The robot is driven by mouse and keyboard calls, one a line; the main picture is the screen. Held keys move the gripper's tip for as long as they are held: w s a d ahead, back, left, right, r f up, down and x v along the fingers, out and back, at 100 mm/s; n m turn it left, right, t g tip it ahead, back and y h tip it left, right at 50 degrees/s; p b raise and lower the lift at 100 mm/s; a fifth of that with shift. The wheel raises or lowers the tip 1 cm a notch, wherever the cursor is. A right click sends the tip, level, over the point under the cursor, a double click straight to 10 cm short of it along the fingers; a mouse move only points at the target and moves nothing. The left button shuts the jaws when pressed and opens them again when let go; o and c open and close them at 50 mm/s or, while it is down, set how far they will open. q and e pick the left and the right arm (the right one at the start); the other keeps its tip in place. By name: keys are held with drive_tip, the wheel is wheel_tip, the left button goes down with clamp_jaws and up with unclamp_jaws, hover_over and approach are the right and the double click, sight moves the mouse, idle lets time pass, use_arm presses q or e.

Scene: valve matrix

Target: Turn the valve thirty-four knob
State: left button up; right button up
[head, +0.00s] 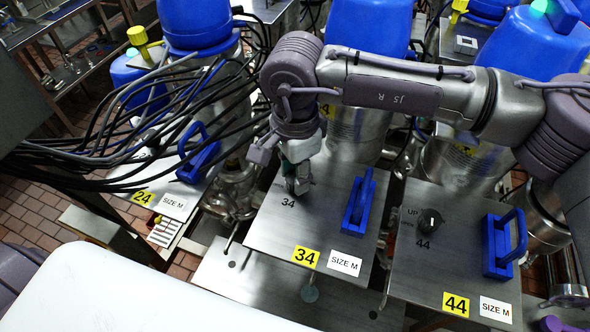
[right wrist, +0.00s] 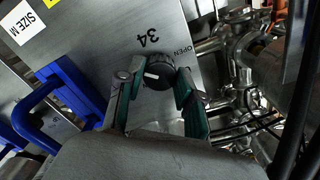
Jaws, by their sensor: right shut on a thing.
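The valve thirty-four knob (right wrist: 160,72) is a round black knob with a white pointer mark, seen in the right wrist view on a grey metal plate printed "34" and "OPEN". My right gripper (head: 298,184) reaches down onto the plate marked 34 (head: 275,240) in the head view and hides the knob there. The white mark points left in that view. My left gripper is not in view.
A blue handle (head: 357,203) stands on the same plate, right of the knob. Plate 44 to the right has its own black knob (head: 430,220) and blue handle (head: 503,243). Many black cables (head: 130,130) hang at the left, near another blue handle (head: 199,153).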

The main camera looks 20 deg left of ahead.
drive_tip(key=shift+b, duration=0.35)
drive_tip(key=m+b, duration=0.2)
drive_tip(key=b, duration=0.1)
drive_tip(key=m+b, duration=0.2)
drive_tip(key=b, duration=0.2)
drive_tip(key=shift+f, duration=0.35)
drive_tip(key=m+b, duration=0.6)
drive_tip(key=b, duration=0.1)
drive_tip(key=shift+r+m, duration=0.15)
drive_tip(key=shift+m, duration=0.25)
drive_tip(key=m+b, duration=0.3)
drive_tip(key=m, duration=0.1)
drive_tip(key=shift+r+b, duration=0.1)
drive_tip(key=shift+b, duration=0.25)
drive_tip(key=shift+r+m+b, duration=0.15)
drive_tip(key=shift+m+b, duration=1)
drive_tip(key=shift+m, duration=1.35)
drive_tip(key=o, duration=1.2)
drive_tip(key=shift+c, duration=0.2)
